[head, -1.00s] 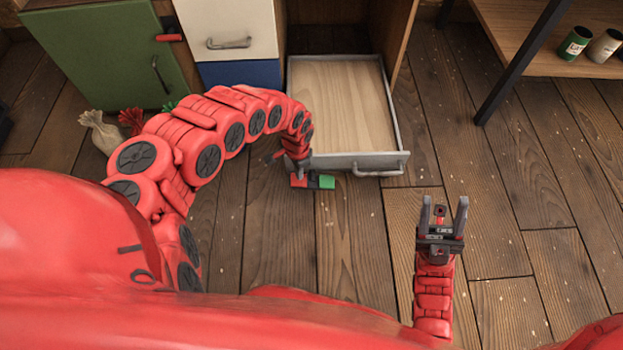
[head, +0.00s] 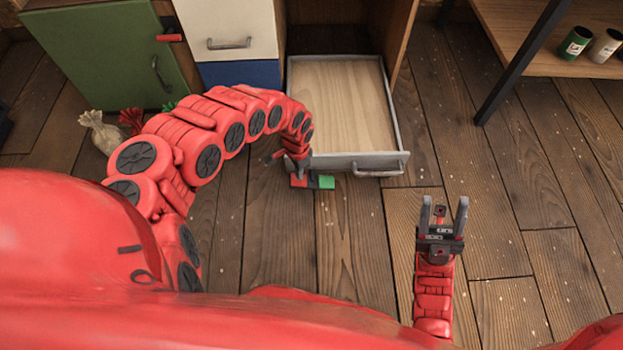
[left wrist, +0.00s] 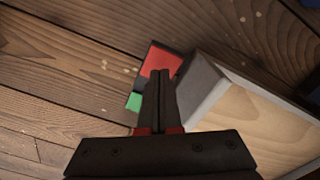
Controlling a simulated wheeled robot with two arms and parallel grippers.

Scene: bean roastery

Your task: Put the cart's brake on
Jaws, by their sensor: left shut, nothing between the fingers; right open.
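A wooden-floored tray with grey walls (head: 397,130) and a front handle (head: 380,172) appears to be the cart. At its near left corner is a small pedal, red at one end and green (head: 327,182) at the other, dark between. It also shows in the left wrist view (left wrist: 158,60). My left gripper (head: 300,176) is shut and empty, pointing down at the pedal. In the left wrist view its fingertips (left wrist: 160,74) overlap the red end; I cannot tell whether they touch. My right gripper (head: 443,208) is open and empty over the floor, right of the cart.
A green cabinet (head: 95,55) and a white drawer front (head: 228,30) stand behind on the left. Sacks (head: 103,132) lie by the cabinet. A shelf table (head: 540,40) with cans (head: 575,42) stands at the back right. The plank floor right of the cart is clear.

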